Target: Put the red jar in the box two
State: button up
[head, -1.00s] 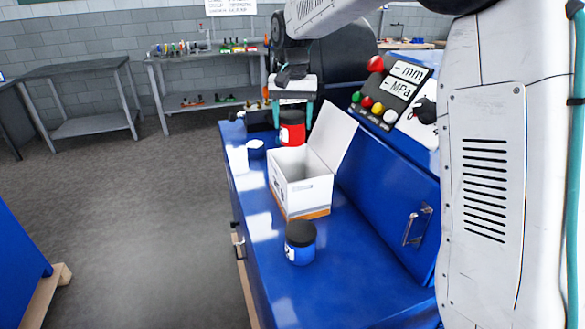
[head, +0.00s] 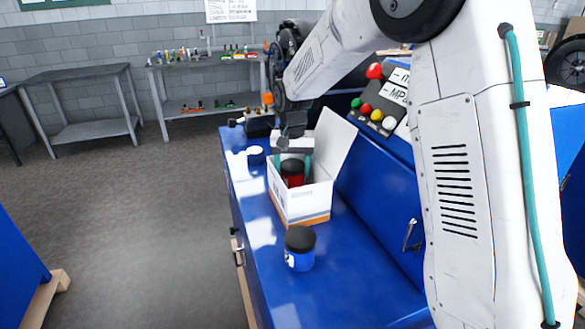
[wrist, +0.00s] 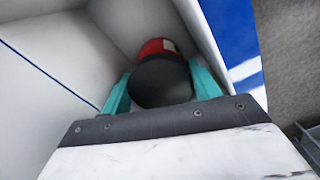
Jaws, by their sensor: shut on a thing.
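The red jar (head: 293,180) with a black lid is inside the open white box (head: 306,205), its lower part hidden by the box's near wall. My gripper (head: 293,165) has its teal fingers on either side of the jar. In the wrist view the gripper (wrist: 163,92) is shut on the red jar (wrist: 158,46), with white box walls around it. I cannot tell whether the jar touches the box floor. No box number is readable.
A blue jar (head: 300,249) with a black lid stands in front of the box on the blue bench (head: 345,275). The box's raised flap (head: 334,142) stands at its right. A control panel with coloured buttons (head: 376,115) is behind right.

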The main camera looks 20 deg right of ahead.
jog(key=shift+f, duration=0.55)
jog(key=o, duration=1.3)
notch_tip(320, 180, up, 13)
jog(key=shift+r, duration=0.15)
jog(key=s+d+r+n+t, duration=0.1)
jog(key=s+r+n, duration=0.1)
jog(key=s, duration=1.3)
jog(key=s+d+r+n, duration=0.1)
jog(key=s+d+r, duration=0.1)
jog(key=s, duration=1.3)
jog(key=s+f+n, duration=0.1)
jog(key=s+f, duration=0.4)
jog(key=s, duration=0.4)
